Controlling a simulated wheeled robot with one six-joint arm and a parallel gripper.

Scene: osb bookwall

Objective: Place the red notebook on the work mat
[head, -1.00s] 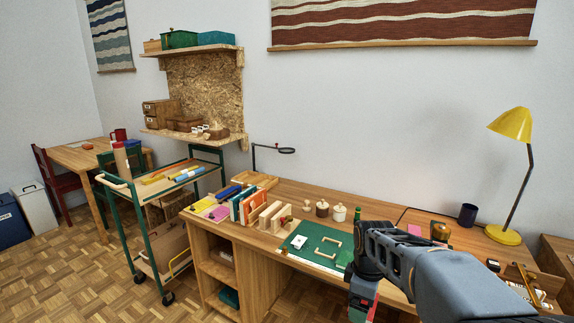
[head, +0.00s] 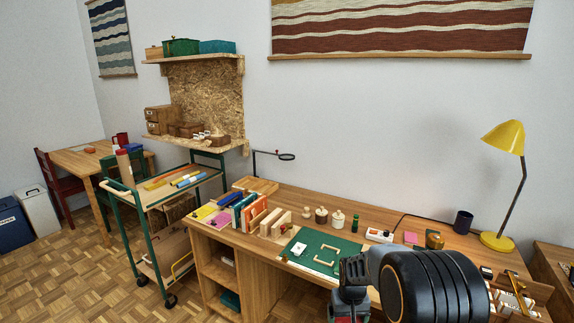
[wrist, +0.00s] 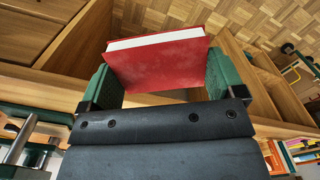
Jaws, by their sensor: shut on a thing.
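The red notebook (wrist: 160,62) is in the wrist view, between the two green finger pads of my gripper (wrist: 162,80). The pads press on its two ends, and its white page edge shows along the top. In the head view my gripper (head: 349,303) is at the bottom edge, in front of the desk; the notebook is mostly hidden or out of frame there. The green work mat (head: 318,243) lies on the desk to the left of and beyond my gripper. A white card (head: 298,249) and a pale wooden handle-shaped piece (head: 327,254) lie on it.
Upright books (head: 250,212) and wooden blocks stand left of the mat. Small pots (head: 337,219), a green bottle and a white box (head: 379,236) stand behind it. A yellow lamp (head: 503,138) is at the right. A green-framed trolley (head: 150,215) stands left of the desk.

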